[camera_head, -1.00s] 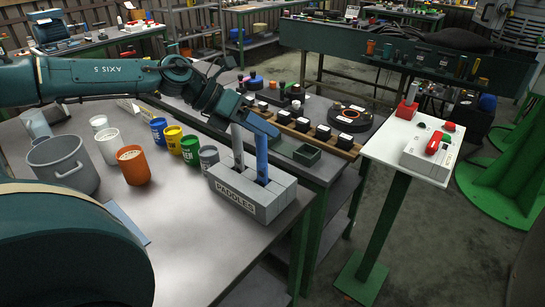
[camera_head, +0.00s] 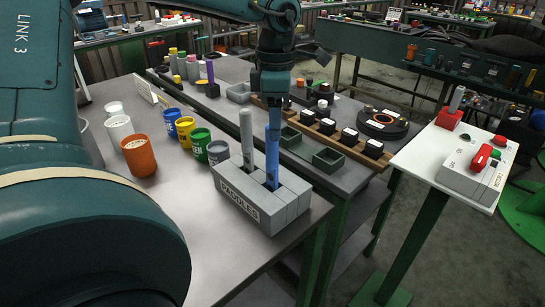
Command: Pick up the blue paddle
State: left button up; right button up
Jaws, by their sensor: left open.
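The blue paddle (camera_head: 272,160) stands upright in the right slot of the grey block labelled PADDLES (camera_head: 240,202). A grey paddle (camera_head: 246,140) stands in the slot to its left. My left gripper (camera_head: 272,104) points straight down over the blue paddle, its fingers at the paddle's upper end. The jaws are open. The paddle's top is partly hidden by the fingers, and I cannot tell whether they touch it. My right gripper is not in view.
Several coloured cups stand left of the block, among them an orange cup (camera_head: 139,156) and a grey cup (camera_head: 217,152). Behind are dark green trays (camera_head: 328,159) and a wooden strip (camera_head: 325,133) with black-and-white pieces. A white control stand (camera_head: 446,155) is at right.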

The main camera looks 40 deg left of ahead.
aim_at(272, 143)
pick_arm(q)
jog(key=shift+s+a+f+p, duration=0.15)
jog(key=shift+f+p, duration=0.1)
jog(key=shift+f, duration=1.25)
jog(key=shift+s+a+f+p, duration=0.1)
jog(key=shift+f+p, duration=0.1)
jog(key=shift+f, duration=1.3)
jog(key=shift+c, duration=0.4)
jog(key=c, duration=0.9)
